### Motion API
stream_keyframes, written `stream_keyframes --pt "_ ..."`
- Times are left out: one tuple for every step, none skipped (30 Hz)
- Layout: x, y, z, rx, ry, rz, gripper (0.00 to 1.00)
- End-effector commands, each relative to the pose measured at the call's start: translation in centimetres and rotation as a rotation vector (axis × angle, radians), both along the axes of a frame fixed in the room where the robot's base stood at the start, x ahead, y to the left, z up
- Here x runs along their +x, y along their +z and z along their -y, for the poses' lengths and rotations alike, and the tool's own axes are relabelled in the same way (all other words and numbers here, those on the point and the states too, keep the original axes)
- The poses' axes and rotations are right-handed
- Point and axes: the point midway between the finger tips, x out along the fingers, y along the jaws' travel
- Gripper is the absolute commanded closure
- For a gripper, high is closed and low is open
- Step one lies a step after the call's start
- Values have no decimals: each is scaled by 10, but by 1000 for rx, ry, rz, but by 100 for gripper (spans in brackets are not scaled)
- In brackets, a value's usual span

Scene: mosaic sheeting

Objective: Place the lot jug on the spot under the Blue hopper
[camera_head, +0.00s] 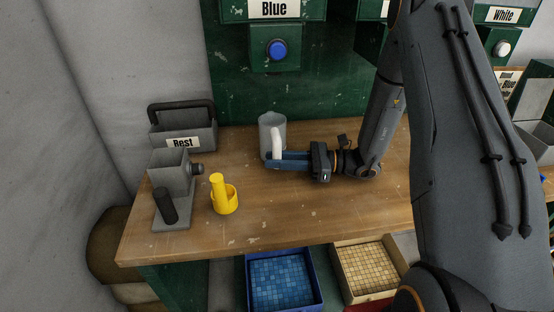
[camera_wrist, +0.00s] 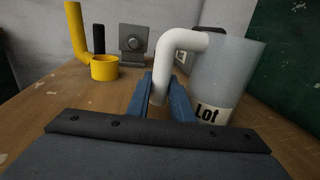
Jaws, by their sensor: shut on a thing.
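The lot jug (camera_head: 270,127) is a translucent grey cup with a white handle, on or just above the wooden bench below the Blue hopper (camera_head: 275,48). I cannot tell whether its base touches the wood. It also shows upright in the wrist view (camera_wrist: 228,75), with the label "Lot". My gripper (camera_head: 276,159) reaches in from the right and is shut on the jug's white handle. It also shows in the wrist view (camera_wrist: 160,98), its blue fingers on either side of the handle. The spot under the hopper is not distinguishable; the jug and gripper may hide it.
A yellow cup with an upright handle (camera_head: 226,200) stands front left on the bench (camera_head: 300,225). A grey device (camera_head: 170,180) and a "Rest" caddy (camera_head: 184,136) stand at the left. Bins of blue tiles (camera_head: 250,297) and cream tiles (camera_head: 338,288) sit below the front edge.

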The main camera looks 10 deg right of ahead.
Motion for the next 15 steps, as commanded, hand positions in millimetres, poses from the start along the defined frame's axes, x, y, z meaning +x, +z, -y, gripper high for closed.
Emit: stream_keyframes --pt "0 -1 0 0 0 0 75" --pt "0 -1 0 0 0 0 70" --pt "0 0 0 0 0 0 63" --pt "0 0 0 0 0 0 62" --pt "0 0 0 0 0 0 62" --pt "0 0 0 0 0 0 62" --pt "0 0 0 0 0 0 62" --pt "0 0 0 0 0 0 62" --pt "0 0 0 0 0 0 62" --pt "0 0 0 0 0 0 62" --pt "0 0 0 0 0 0 62" --pt "0 0 0 0 0 0 62" --pt "0 1 0 0 0 0 62" --pt "0 3 0 0 0 1 62" --pt "0 3 2 0 -1 1 62"
